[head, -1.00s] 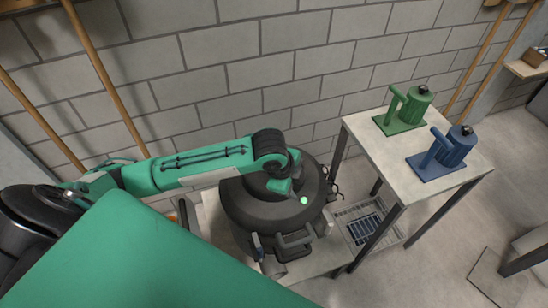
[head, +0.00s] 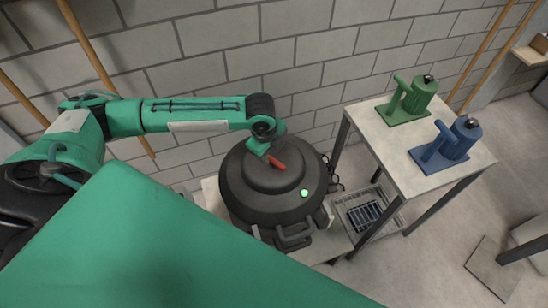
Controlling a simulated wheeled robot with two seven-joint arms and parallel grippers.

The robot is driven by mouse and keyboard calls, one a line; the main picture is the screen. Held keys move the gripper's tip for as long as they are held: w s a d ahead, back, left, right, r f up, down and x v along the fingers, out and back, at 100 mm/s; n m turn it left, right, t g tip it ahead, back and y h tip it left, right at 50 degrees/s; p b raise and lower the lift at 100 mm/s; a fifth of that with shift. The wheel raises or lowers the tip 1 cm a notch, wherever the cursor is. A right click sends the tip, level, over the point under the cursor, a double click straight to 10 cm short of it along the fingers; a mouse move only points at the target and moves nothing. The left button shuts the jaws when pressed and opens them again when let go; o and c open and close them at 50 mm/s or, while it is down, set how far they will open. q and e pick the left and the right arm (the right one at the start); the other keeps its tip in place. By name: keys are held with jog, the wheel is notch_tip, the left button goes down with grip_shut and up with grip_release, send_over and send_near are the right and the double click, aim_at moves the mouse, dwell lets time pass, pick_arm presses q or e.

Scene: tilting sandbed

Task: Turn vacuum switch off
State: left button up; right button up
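The vacuum (head: 240,205) is a dark, round canister with a domed lid, standing near the middle in the head view. A small green light (head: 304,193) glows on its lid's right side. A red part (head: 278,163), which looks like the switch, shows on top of the dome, partly hidden by my arm. My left gripper (head: 270,150) is over the dome, right by the red part. Its fingers are mostly hidden by the wrist, so I cannot tell if it is open or touching. My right gripper is out of view.
A table (head: 388,150) at the right carries a green pump-like device (head: 412,102) and a blue one (head: 452,142). A brick wall (head: 200,40) stands behind the vacuum. Wooden poles (head: 90,50) lean at the left.

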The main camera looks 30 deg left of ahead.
aim_at(274, 161)
pick_arm(q)
jog(key=f, duration=0.4)
jog(key=w+f, duration=0.1)
jog(key=f, duration=0.1)
jog(key=shift+d+p, duration=0.15)
jog(key=shift+p, duration=0.2)
jog(key=shift+c, duration=0.4)
grip_shut()
